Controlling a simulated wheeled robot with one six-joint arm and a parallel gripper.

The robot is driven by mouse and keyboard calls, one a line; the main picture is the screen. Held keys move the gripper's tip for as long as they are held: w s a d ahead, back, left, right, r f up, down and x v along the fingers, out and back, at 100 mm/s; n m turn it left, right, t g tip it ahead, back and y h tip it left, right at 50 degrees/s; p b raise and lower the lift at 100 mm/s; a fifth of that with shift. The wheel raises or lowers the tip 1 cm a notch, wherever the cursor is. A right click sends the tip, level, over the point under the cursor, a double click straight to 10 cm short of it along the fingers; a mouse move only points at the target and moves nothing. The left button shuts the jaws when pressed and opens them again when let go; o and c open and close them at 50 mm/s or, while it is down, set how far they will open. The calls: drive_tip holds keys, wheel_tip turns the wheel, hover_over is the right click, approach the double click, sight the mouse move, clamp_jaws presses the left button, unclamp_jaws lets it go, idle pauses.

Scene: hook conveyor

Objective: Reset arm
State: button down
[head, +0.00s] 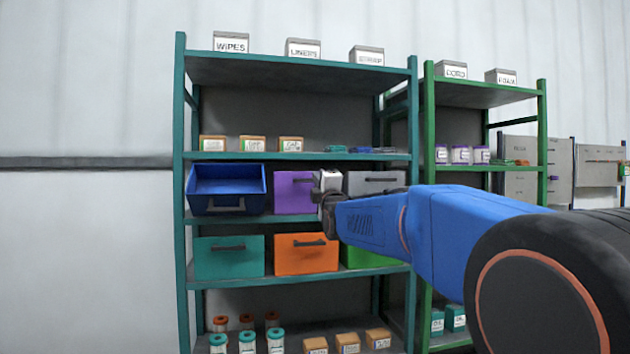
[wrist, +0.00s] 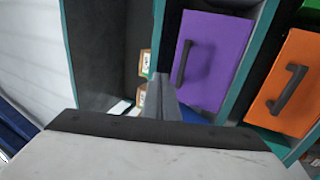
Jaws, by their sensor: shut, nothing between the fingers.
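My gripper (head: 327,184) is at the end of my blue arm, in front of the teal shelf rack at the height of the shelf with the purple and grey bins. In the wrist view its fingers (wrist: 160,97) are together with nothing between them. It appears apart from the bins. The purple bin (head: 293,192), with a dark handle, is just left of it and also shows in the wrist view (wrist: 212,58). The grey bin (head: 372,182) is partly hidden by my arm.
A blue bin (head: 228,205) sits tilted forward with its open top showing. Below are teal (head: 229,262), orange (head: 306,262) and green bins (head: 362,256), the green one partly covered by my arm. A green rack (head: 543,130) stands at right. Wall space at left is clear.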

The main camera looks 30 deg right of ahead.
drive_tip(key=shift+s+a, duration=0.25)
drive_tip(key=shift+s, duration=0.6)
drive_tip(key=shift+s+a, duration=0.2)
drive_tip(key=shift+s, duration=0.7)
drive_tip(key=shift+s+a, duration=0.25)
drive_tip(key=shift+s, duration=0.6)
drive_tip(key=s+a+f+m+g+y, duration=0.1)
drive_tip(key=s+a+f+m+g, duration=0.3)
drive_tip(key=f, duration=0.5)
drive_tip(key=s+a+f+m+g+y, duration=0.15)
drive_tip(key=s+a+f, duration=0.3)
drive_tip(key=f, duration=0.45)
drive_tip(key=s+a+f+m+g+y, duration=0.2)
drive_tip(key=s+a+f+m+g, duration=0.15)
drive_tip(key=s+f, duration=0.4)
drive_tip(key=s+a+f+m+g, duration=0.2)
drive_tip(key=s+f+m+g, duration=0.1)
drive_tip(key=s+f, duration=0.7)
drive_tip(key=s+a+f+m+g+y, duration=0.1)
drive_tip(key=s+a+f+m+g, duration=0.1)
drive_tip(key=s+f, duration=0.8)
drive_tip(key=shift+a+f+m+g, duration=0.4)
drive_tip(key=shift+a+f+g, duration=0.35)
drive_tip(key=shift+g, duration=0.45)
drive_tip(key=shift+y, duration=0.25)
